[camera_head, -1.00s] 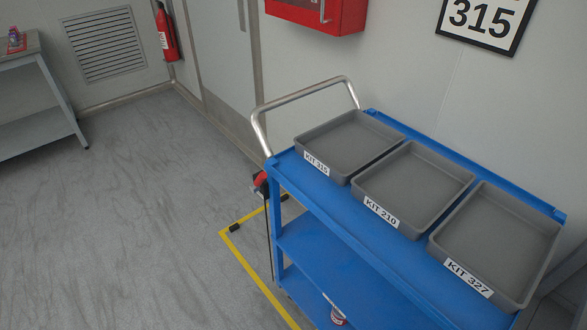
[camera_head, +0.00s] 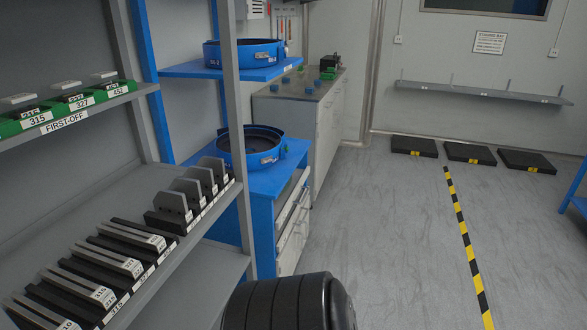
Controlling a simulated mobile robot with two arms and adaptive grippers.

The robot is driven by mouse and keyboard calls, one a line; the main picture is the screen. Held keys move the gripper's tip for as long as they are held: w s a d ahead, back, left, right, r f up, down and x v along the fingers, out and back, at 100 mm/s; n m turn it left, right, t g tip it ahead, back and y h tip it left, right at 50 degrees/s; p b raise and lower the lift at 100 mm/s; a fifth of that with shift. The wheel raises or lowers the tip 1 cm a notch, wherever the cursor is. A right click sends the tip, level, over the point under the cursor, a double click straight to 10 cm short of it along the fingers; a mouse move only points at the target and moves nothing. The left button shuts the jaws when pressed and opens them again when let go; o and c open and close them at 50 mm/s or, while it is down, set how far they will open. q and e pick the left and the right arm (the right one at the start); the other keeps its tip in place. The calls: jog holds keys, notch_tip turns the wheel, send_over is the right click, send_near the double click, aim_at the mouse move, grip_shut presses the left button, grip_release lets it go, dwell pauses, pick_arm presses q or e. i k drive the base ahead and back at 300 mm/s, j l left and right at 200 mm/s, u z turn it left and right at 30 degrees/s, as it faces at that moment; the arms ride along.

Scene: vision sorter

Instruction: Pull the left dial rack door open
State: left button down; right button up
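I can make out no dial rack door in the head view. Neither of my grippers shows. Two round blue bowl-like units stand beyond the grey shelf. The upper one (camera_head: 225,54) sits on a blue shelf, and the lower one (camera_head: 232,150) sits on a blue stand (camera_head: 262,205). I cannot tell whether they belong to a dial rack.
A grey shelf rack (camera_head: 240,120) at the left holds green labelled bins (camera_head: 75,103) and dark slotted blocks (camera_head: 125,238). A grey cabinet (camera_head: 325,135) stands behind. Black floor pads (camera_head: 468,153) lie by the far wall.

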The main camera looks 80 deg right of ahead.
aim_at(285, 260)
jog(key=z, duration=2.7)
jog(key=i+l, duration=0.05)
